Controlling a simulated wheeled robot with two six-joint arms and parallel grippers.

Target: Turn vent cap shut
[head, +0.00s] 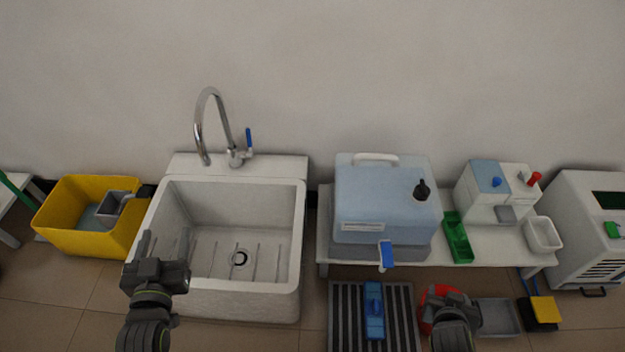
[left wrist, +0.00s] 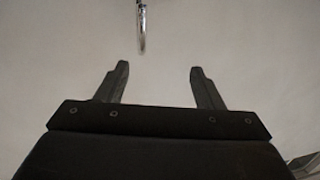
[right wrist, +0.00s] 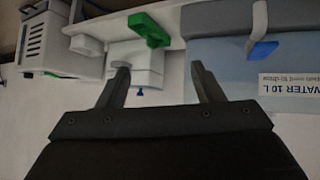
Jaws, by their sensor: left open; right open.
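The vent cap (head: 422,190) is a small black knob on top of the blue-tinted water container (head: 375,195), toward its right side. The container stands on a low white table and has a white handle and a blue tap (head: 386,254) at its front. In the right wrist view, part of the container (right wrist: 222,60) and its blue tap (right wrist: 263,50) show, but not the cap. My left gripper (head: 162,252) is open and empty over the left front of the sink. My right gripper (head: 455,300) is open and empty in front of the table; its two fingers show apart in the right wrist view (right wrist: 160,85).
A white sink (head: 230,305) with a tall faucet (head: 200,125) stands left of the container. A green tray (head: 458,238), a white machine (head: 495,192) and a white bowl (head: 543,235) are to its right. A yellow bin (head: 75,235) is far left. A grate (head: 345,310) lies in front.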

